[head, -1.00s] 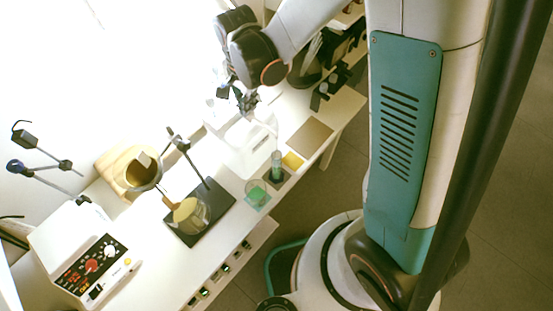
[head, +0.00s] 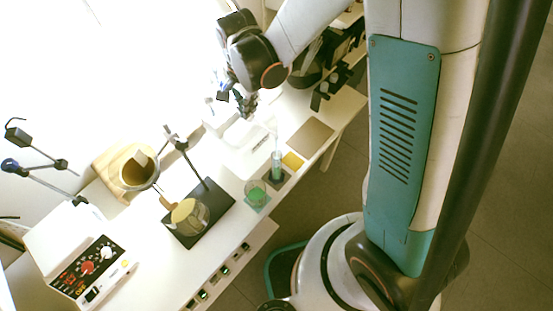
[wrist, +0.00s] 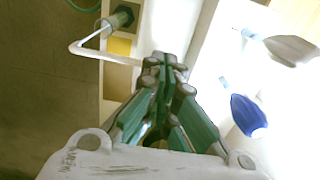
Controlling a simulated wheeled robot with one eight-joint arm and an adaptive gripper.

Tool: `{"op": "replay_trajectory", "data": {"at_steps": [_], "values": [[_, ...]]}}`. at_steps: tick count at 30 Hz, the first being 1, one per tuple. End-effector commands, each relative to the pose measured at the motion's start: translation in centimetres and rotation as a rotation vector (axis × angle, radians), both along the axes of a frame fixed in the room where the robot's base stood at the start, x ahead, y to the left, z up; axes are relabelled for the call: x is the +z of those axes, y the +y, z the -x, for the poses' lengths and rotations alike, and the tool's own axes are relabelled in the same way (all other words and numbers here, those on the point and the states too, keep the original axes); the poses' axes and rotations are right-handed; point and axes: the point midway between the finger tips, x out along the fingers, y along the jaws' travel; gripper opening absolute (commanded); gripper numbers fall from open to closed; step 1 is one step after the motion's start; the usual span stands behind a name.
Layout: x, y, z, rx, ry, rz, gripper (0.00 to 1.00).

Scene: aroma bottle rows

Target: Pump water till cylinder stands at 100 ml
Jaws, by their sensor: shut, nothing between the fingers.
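My gripper (head: 244,103) is shut and empty, above the white pump container (head: 248,140) on the bench. In the wrist view its closed fingers (wrist: 164,62) point towards a pale surface. The clear cylinder (head: 277,166) stands upright near the bench's front edge, with green-tinted contents; the level against its marks is too small to read. In the wrist view the cylinder (wrist: 123,16) is at the top left, seen from above. A bent white spout tube (wrist: 88,46) reaches over to its mouth. The pump head is hidden by my gripper.
A beaker with green contents (head: 256,194) stands left of the cylinder. A yellow pad (head: 293,160) and tan mat (head: 311,137) lie to its right. A flask (head: 189,216) on a dark stand and a white control unit (head: 92,270) occupy the left. A blue object (wrist: 248,116) is near my gripper.

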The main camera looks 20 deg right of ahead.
Motion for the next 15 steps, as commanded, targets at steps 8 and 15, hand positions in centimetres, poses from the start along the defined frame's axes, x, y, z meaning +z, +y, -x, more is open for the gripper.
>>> {"op": "replay_trajectory", "data": {"at_steps": [8, 15], "values": [[-0.2, 0.0, 0.0, 0.0, 0.001, 0.001, 0.0], [0.8, 0.0, 0.1, 0.0, 0.001, 0.001, 0.0]]}}
